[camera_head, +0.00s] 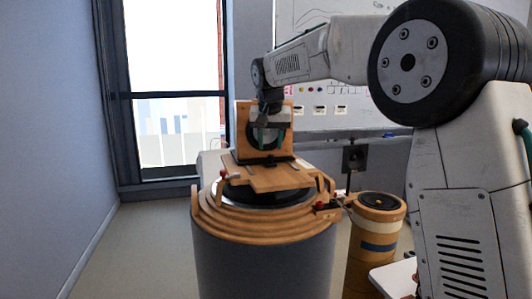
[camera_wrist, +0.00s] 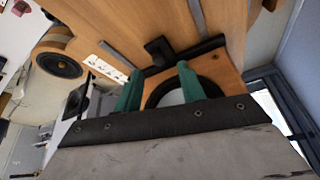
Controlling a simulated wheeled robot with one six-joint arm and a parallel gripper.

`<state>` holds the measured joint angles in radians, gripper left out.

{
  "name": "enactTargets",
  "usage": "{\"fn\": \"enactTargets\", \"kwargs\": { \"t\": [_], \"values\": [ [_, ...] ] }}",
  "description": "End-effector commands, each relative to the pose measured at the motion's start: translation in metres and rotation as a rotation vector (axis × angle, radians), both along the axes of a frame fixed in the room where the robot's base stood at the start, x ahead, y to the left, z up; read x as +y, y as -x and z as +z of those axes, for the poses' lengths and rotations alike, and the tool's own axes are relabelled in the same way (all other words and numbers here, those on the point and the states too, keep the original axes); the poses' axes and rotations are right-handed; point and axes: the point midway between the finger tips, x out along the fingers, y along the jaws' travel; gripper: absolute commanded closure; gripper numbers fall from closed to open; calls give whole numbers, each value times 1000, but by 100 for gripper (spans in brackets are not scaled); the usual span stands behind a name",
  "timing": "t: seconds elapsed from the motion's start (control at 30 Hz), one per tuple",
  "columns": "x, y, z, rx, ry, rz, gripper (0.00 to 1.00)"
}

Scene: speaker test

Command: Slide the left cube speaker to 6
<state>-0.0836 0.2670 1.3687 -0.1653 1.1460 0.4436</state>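One cube speaker (camera_head: 242,122) with a wooden face and black round cone stands upright on a wooden board (camera_head: 262,178) in the head view. In the wrist view its wooden face (camera_wrist: 228,77) and dark cone ring lie behind the fingers. My gripper (camera_head: 270,142) hangs close in front of the speaker, partly covering it. Its two green fingers (camera_wrist: 161,82) are spread apart. I cannot tell whether they touch the speaker. A black block (camera_wrist: 158,50) lies beyond the fingertips, by the speaker's dark edge. A second cube speaker and the mark 6 cannot be made out.
The board rests on a round stand with stacked wooden rings (camera_head: 265,228). A wooden cylinder (camera_head: 377,218) with a black disc on top stands to the right. A small white strip (camera_wrist: 107,68) with dark marks lies on the wood. Floor is clear at left.

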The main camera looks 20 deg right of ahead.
Motion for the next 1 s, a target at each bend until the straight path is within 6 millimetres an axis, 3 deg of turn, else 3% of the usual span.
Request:
{"fn": "enactTargets", "kwargs": {
  "t": [0.23,0.6,0.77,1.0],
  "values": [
    [-6,-12,-32,2,0,-1,60],
    [-3,-15,-39,1,0,3,60],
    [-2,-15,-39,1,0,4,100],
    [-2,-8,-38,0,0,4,100]
  ]
}}
